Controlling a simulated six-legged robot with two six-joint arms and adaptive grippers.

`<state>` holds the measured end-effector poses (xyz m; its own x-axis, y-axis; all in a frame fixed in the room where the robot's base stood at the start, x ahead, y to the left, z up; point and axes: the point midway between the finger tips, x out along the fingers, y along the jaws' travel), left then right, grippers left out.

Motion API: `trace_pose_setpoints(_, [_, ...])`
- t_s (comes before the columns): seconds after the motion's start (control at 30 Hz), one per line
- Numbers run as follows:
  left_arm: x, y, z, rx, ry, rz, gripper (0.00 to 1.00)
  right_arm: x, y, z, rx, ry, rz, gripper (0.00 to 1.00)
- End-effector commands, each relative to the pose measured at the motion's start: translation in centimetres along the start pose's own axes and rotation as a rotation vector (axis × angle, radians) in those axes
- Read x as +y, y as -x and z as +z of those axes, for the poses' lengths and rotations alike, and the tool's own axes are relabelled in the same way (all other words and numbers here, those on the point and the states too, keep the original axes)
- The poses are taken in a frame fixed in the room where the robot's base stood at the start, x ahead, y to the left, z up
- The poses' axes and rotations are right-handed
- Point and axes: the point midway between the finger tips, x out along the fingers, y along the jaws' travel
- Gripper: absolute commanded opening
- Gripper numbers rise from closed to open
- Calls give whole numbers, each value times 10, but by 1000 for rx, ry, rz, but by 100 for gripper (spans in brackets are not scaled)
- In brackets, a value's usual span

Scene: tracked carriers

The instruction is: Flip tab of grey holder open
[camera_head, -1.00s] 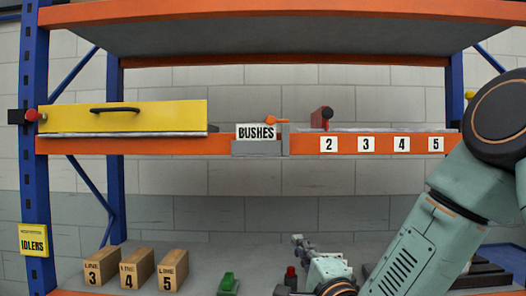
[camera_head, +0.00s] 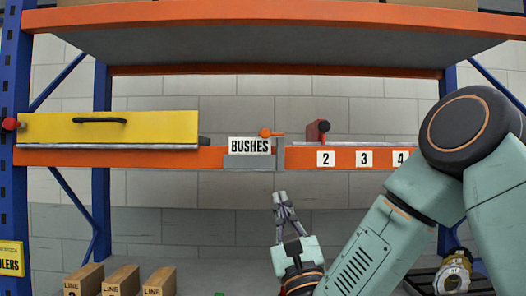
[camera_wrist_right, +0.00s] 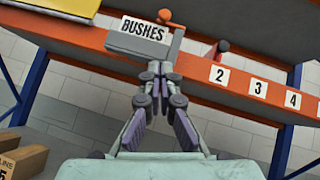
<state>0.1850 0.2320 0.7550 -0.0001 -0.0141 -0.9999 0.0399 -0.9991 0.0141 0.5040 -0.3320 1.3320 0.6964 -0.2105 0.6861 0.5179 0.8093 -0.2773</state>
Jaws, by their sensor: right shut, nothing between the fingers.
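The grey holder (camera_head: 247,161) sits on the front of the orange shelf beam, with a white BUSHES card (camera_head: 249,146) in it. An orange tab (camera_head: 270,133) lies at its top right, by the grey upright piece. In the right wrist view the holder (camera_wrist_right: 139,44) and the orange tab (camera_wrist_right: 172,18) show beyond the fingertips. My right gripper (camera_head: 279,196) is shut and empty, pointing up below the holder's right end; it also shows in the right wrist view (camera_wrist_right: 158,68). It looks apart from the holder in the head view. My left gripper is out of view.
A yellow cover (camera_head: 110,128) with a black handle is at the left of the beam. A red-ended part (camera_head: 318,130) stands right of the tab, above number labels (camera_head: 364,158). The space under the beam is open.

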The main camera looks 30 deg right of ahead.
Motion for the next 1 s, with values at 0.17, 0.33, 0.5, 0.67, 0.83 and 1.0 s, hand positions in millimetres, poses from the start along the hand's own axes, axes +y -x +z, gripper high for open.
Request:
trace_pose_setpoints(0.17, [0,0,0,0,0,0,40,-1,0,-1,2,-23,-1,0])
trace_pose_setpoints(0.33, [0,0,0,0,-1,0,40,0,-1,-1,2,-22,1,0])
trace_pose_setpoints(0.5, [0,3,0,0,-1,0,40,1,-10,-1,0,-21,2,0])
trace_pose_setpoints(0.67, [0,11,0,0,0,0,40,1,-36,0,-3,-20,2,0])
trace_pose_setpoints(0.83, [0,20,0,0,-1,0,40,1,-68,0,-3,-20,3,0])
trace_pose_setpoints(1.0, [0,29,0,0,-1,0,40,2,-99,0,-2,-20,3,0])
